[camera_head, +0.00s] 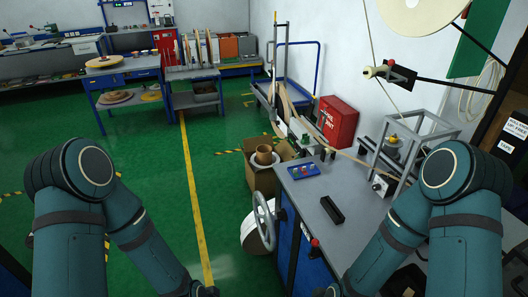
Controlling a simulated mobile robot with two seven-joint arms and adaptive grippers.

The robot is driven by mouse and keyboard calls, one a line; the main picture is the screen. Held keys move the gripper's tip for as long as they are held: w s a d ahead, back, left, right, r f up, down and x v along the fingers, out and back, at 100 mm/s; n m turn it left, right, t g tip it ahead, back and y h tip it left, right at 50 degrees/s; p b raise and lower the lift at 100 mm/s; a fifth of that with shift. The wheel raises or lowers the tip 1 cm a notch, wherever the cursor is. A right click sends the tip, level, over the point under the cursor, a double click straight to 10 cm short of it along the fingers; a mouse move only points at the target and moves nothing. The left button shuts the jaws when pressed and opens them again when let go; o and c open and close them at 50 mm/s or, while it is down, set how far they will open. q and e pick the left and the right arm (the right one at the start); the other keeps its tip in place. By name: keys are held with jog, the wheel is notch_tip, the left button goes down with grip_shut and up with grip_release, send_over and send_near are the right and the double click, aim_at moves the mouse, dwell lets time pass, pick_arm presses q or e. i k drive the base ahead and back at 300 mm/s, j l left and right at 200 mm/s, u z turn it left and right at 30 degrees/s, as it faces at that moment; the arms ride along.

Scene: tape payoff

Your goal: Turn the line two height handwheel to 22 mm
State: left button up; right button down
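A grey spoked handwheel (258,207) stands upright at the left side of the near workbench (322,180). I cannot read a label or a millimetre scale on it, so I cannot tell whether it is the line two wheel. A small round dial or knob (379,187) sits on the frame at the bench's right. Both my arms reach down to the bottom edge, left and right of the wheel. Their grippers are cut off by the bottom edge, and neither is seen touching the wheel.
On the bench lie a blue button box (304,170) and a black block (332,210). A red-knobbed part (315,243) is at its front side. A cardboard box (262,178) stands behind the wheel. Green floor (160,200) is open to the left.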

aim_at(269, 219)
jog(key=k+j+z, duration=0.4)
jog(key=k+j, duration=0.15)
jog(key=k+j+z, duration=0.45)
jog(key=i+j+z, duration=0.1)
jog(key=i, duration=0.3)
jog(key=i+j, duration=0.15)
jog(key=i, duration=0.3)
jog(key=i+j+z, duration=0.15)
jog(key=i, duration=0.25)
